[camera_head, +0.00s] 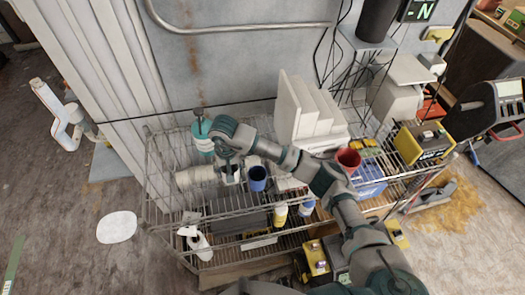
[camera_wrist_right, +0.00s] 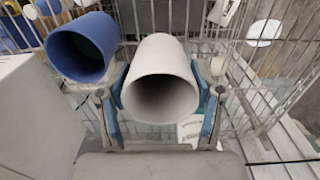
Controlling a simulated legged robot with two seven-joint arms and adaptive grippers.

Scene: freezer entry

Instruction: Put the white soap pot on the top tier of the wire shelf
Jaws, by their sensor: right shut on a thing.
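The white soap pot (camera_wrist_right: 160,85) is an open-topped white cylinder between the fingers of my right gripper (camera_wrist_right: 162,108) in the right wrist view. The fingers close on it from both sides. In the head view my right gripper (camera_head: 230,174) reaches down over the left part of the wire shelf (camera_head: 160,190), at about its top tier. The pot is mostly hidden there. I cannot tell whether its base touches the wires. A blue cup (camera_head: 257,178) stands close beside it and also shows in the wrist view (camera_wrist_right: 83,48). My left gripper is not in view.
White panels (camera_head: 305,108), a red cup (camera_head: 348,159) and a blue box (camera_head: 369,181) stand to the right. Bottles (camera_head: 281,214) and a dark case sit lower. A grey wall (camera_head: 240,65) is behind.

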